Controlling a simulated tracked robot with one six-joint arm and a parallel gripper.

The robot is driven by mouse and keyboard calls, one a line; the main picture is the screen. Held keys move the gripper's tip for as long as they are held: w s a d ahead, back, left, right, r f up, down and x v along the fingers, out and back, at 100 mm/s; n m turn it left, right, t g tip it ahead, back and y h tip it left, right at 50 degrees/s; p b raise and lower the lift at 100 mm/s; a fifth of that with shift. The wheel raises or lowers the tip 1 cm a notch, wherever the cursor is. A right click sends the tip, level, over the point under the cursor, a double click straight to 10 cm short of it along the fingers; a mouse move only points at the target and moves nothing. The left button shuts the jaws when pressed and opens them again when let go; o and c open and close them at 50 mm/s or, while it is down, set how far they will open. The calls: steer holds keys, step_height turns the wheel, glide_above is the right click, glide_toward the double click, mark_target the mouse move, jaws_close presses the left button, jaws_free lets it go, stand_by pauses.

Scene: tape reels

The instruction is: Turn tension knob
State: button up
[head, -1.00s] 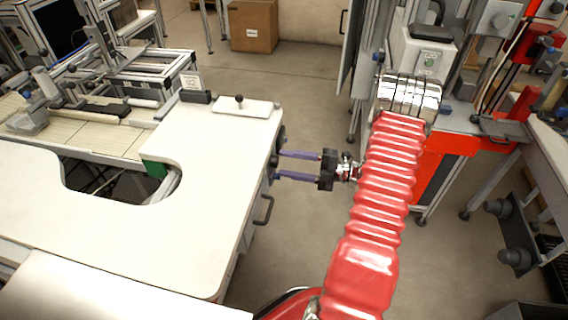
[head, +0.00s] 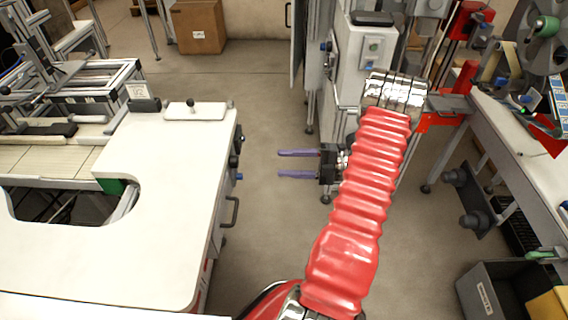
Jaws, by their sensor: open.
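My gripper (head: 284,164) is open and empty, its two purple fingers pointing left over the bare floor. A gap separates the fingertips from the right side of the white table. Dark knobs (head: 236,140) and a small blue knob (head: 239,176) sit on that table side. A small black knob (head: 190,102) stands on a white plate on the table top. A grey reel with a green hub (head: 546,27) is at the upper right. I cannot tell which knob is the tension knob.
The white table (head: 130,235) fills the left, with a handle (head: 233,211) on its side. A grey cabinet (head: 365,55) stands behind my arm. Another bench (head: 525,150) and a dark bin (head: 495,290) are at the right. Floor (head: 270,215) is clear between.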

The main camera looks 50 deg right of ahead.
mark_target(234, 162)
steer(key=n, duration=2.1)
steer(key=shift+s+f, duration=0.1)
steer(key=shift+s, duration=0.1)
steer(key=x, duration=1.3)
steer(key=shift+w+a, duration=0.2)
steer(key=shift+w, duration=0.1)
steer(key=shift+n, duration=0.3)
steer(key=c, duration=1.1)
